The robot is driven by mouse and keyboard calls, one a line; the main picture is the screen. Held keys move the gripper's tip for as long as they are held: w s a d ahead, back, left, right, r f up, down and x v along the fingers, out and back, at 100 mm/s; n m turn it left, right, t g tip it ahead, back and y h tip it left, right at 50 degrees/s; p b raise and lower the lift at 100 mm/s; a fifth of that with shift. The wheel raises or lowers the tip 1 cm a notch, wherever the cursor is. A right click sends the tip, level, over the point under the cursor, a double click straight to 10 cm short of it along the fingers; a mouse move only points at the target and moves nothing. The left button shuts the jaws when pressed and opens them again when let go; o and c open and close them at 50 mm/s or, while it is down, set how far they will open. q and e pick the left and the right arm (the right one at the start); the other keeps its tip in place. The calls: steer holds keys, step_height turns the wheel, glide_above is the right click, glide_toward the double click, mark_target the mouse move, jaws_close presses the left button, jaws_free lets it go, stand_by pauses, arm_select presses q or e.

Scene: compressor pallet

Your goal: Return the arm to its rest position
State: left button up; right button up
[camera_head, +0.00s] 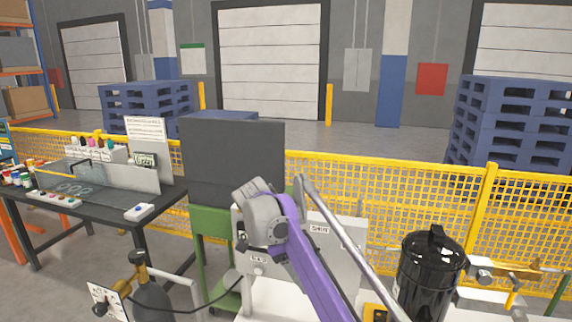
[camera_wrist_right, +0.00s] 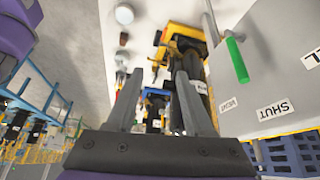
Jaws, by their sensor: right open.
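My right arm, with its purple link (camera_head: 310,260) and grey wrist, reaches up from the bottom of the head view in front of a light grey panel (camera_head: 347,238). In the right wrist view, my right gripper (camera_wrist_right: 158,78) has its two grey fingers apart with nothing held between them. The same view shows a panel (camera_wrist_right: 262,70) on the right, with a green handle (camera_wrist_right: 236,60) and labels reading SHUT and, less clearly, VENT. The fingers are apart from the handle. In the head view the fingertips cannot be made out. My left gripper is not in view.
A black tank (camera_head: 430,275) stands right of the arm. A dark box (camera_head: 232,160) on a green stand is behind the wrist. A black workbench (camera_head: 100,205) with small parts is on the left. A yellow mesh fence (camera_head: 400,190) runs behind, with blue pallets (camera_head: 515,125) beyond.

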steer(key=s+d+f+n+t+y, duration=0.3)
steer(key=s+d+f+n+y, duration=0.15)
steer(key=s+d+n, duration=0.7)
steer(key=s+d+f+n+t+y, duration=0.1)
steer(key=s+d+f+n+t, duration=0.1)
steer(key=s+f+n, duration=0.5)
steer(key=s+f+t, duration=0.1)
steer(key=s+f, duration=0.5)
steer(key=s, duration=0.2)
steer(key=shift+d+f+t, duration=0.3)
steer(key=shift+f, duration=0.1)
steer(key=shift+n, duration=0.25)
